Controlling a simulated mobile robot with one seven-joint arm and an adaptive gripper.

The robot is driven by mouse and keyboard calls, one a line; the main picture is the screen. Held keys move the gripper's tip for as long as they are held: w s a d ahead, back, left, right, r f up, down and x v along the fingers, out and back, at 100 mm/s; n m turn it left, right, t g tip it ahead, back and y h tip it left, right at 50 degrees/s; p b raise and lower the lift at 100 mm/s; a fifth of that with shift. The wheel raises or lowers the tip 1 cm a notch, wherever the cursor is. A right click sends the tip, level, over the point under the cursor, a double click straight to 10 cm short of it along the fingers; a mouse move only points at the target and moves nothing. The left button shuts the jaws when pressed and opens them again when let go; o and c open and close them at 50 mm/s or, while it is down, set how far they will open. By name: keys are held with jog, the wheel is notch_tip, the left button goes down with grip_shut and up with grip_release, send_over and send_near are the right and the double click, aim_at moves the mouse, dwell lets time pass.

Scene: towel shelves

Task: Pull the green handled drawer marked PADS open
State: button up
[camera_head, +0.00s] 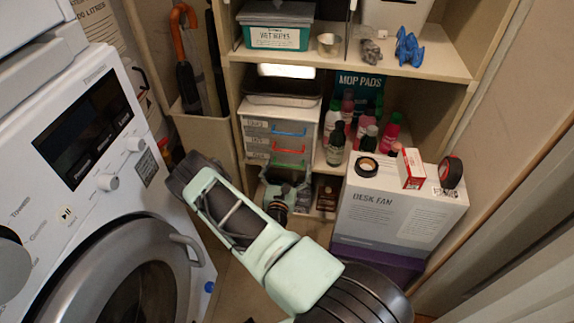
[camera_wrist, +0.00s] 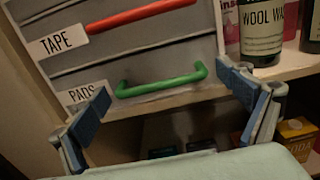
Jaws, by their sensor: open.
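In the wrist view the drawer marked PADS (camera_wrist: 135,78) is the lowest of the grey drawers and looks shut. Its green handle (camera_wrist: 160,85) is a bar across its front. My gripper (camera_wrist: 170,100) is open, with one blue-padded finger near the handle's left end and label and the other near its right end. The handle shows between the fingers; I cannot tell whether they touch it. In the head view the small drawer unit (camera_head: 277,140) stands on the middle shelf, with the green handle (camera_head: 287,164) lowest. My gripper (camera_head: 285,185) is just below it there, partly hidden by the wrist.
The drawer marked TAPE with a red handle (camera_wrist: 155,14) is directly above. Bottles (camera_head: 335,145) stand right of the unit. The desk fan box (camera_head: 390,210) is at right, the washing machine (camera_head: 100,180) at left. A lower shelf holds dim items.

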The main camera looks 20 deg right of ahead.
jog(key=shift+c, duration=0.2)
jog(key=c, duration=1.6)
jog(key=shift+s, duration=0.1)
jog(key=shift+c, duration=0.4)
